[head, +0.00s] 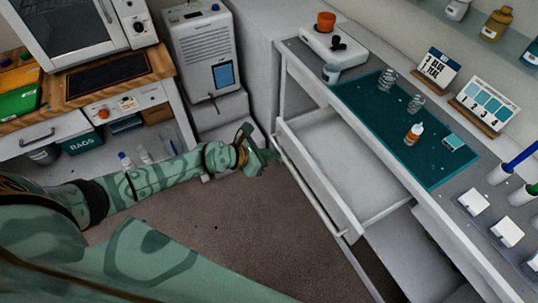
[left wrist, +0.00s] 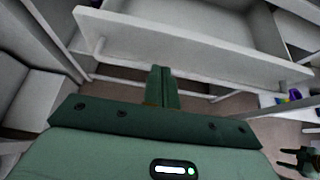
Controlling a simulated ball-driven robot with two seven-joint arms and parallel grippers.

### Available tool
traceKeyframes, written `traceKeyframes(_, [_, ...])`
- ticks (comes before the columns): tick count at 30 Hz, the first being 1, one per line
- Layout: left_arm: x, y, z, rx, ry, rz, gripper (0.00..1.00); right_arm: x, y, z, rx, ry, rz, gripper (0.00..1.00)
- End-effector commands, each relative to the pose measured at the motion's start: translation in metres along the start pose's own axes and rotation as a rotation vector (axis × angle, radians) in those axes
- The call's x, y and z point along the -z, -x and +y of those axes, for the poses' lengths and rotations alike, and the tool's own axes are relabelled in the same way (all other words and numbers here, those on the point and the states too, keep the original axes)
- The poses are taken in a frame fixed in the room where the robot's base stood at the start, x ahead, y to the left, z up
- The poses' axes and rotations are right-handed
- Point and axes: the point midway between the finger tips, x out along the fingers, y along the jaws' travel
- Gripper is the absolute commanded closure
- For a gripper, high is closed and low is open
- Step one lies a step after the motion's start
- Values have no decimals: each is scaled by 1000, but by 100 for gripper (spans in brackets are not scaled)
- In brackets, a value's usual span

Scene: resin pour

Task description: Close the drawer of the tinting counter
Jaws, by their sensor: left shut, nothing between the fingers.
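The drawer (head: 345,165) of the tinting counter (head: 425,205) is pulled well out, and its inside looks empty. A long bar handle (head: 312,192) runs along its front. My left gripper (head: 268,156) is shut and empty, just outside the drawer front near its far end. I cannot tell whether it touches the handle. In the left wrist view the shut fingers (left wrist: 162,87) point toward the white drawer front (left wrist: 190,45). A small dark gripper, seemingly my right one (left wrist: 290,160), shows at the lower right edge with its fingers apart.
A white machine (head: 203,55) stands behind my left gripper. A wooden-topped bench (head: 85,85) is at the left. The floor (head: 235,225) before the drawer is clear.

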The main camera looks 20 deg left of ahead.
Motion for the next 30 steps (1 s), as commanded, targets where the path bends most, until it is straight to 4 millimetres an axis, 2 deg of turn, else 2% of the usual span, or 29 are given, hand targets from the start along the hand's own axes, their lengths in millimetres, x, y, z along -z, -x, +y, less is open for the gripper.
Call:
traceKeyframes(3, [3, -25, 0, 0, 3, -1, 100, -3, -12, -1, 2, 0, -6, 50])
traceKeyframes(10, [2, -54, 0, -1, 3, 0, 100, -7, -23, -2, 4, -1, -12, 50])
traceKeyframes(30, [-3, -65, 0, -2, 4, -2, 100, -8, -24, -9, 13, -4, -14, 50])
